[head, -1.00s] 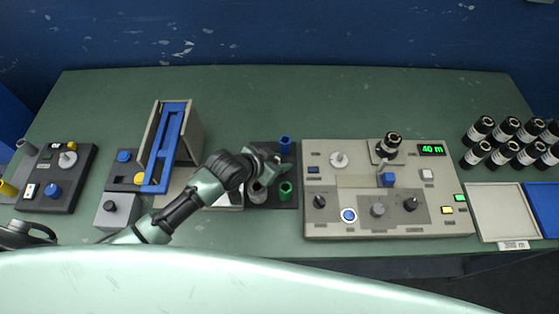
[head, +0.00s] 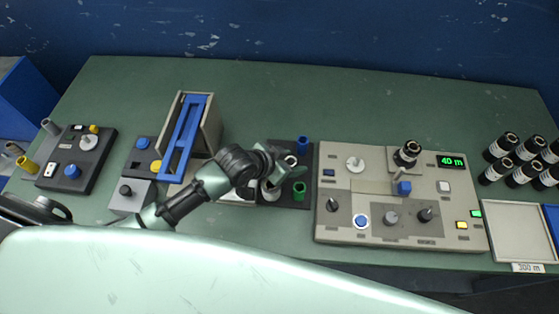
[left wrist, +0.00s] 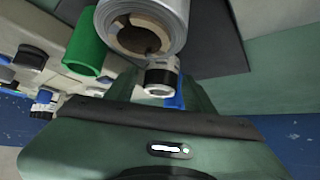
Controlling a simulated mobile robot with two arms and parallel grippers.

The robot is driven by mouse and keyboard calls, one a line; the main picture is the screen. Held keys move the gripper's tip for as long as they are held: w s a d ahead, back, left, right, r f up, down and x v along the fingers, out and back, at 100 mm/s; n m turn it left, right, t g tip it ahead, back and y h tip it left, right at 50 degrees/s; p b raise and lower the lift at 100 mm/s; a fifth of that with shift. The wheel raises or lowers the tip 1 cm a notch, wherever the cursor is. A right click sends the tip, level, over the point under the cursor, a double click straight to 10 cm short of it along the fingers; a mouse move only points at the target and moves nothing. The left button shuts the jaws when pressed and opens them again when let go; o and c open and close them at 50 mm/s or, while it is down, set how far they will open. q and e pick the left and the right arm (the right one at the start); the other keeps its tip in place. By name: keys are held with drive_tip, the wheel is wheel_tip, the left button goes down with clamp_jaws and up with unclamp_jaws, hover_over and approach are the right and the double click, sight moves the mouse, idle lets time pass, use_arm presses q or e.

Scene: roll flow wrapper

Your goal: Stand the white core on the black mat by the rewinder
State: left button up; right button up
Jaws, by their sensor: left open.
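The black mat (head: 308,170) lies left of the rewinder (head: 335,225). The white core (head: 291,160) appears to stand upright on the mat, partly hidden by my left gripper (head: 281,170). In the left wrist view the white core (left wrist: 160,76) shows between or just beyond the open fingers of my left gripper (left wrist: 158,92); contact cannot be told. A blue core (head: 302,145) and a green core (head: 299,191) stand on the mat. A grey film roll (head: 270,191) with a brown core stands there too. My right gripper is out of view.
A grey stand with a blue bar (head: 186,140) is left of the mat. A black control box (head: 75,160) is further left. Several black rolls (head: 500,147) and a beige tray (head: 520,230) are at the right. The back of the table is clear.

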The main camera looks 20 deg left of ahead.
use_arm(q)
drive_tip(key=v, duration=1)
